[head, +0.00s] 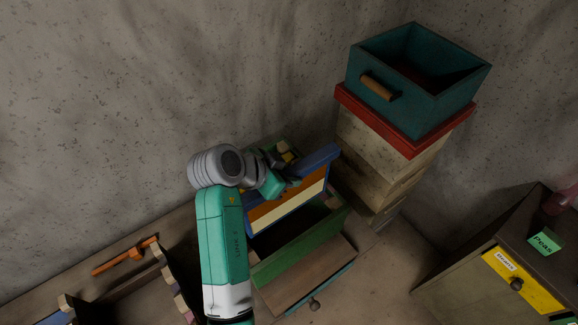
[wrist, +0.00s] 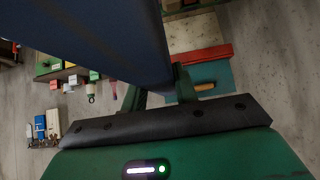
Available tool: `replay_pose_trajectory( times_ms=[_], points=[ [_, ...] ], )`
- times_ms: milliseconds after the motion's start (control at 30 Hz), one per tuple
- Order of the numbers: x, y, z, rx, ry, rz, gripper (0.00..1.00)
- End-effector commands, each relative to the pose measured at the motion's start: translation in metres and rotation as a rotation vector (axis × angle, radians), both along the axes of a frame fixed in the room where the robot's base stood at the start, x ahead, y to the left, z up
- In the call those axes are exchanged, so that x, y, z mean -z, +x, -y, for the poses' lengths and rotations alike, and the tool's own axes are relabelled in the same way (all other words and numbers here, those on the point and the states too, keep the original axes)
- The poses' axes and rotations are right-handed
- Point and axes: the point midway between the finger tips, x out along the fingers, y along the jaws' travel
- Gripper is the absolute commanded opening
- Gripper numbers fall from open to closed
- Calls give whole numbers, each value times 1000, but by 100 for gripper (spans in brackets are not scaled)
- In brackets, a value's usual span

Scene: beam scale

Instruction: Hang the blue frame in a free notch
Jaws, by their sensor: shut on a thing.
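The blue frame (head: 321,158) has a blue rim around an orange and cream panel. It is in my gripper (head: 290,184), which is shut on its top bar. The frame is tilted in the head view, over a green open-topped box (head: 306,244). I cannot tell whether it touches the box. In the wrist view the frame (wrist: 105,40) fills the upper left as a dark blue slab, between the fingers of my gripper (wrist: 160,88).
A teal box (head: 420,100) with a wooden handle stands on a red-topped wooden stack (head: 385,150) at the right. A cabinet with a yellow drawer (head: 520,280) and a green card (head: 544,242) is at far right. An orange tool (head: 125,256) lies at left.

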Motion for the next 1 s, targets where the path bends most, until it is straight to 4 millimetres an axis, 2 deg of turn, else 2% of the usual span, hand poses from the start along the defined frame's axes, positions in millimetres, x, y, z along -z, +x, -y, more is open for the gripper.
replay_pose_trajectory(
  times_ms=[333,800,1000],
  points=[
    [5,0,0,1,0,3,0],
    [50,0,0,0,-1,2,0],
    [55,0,0,1,0,3,0]
  ],
)
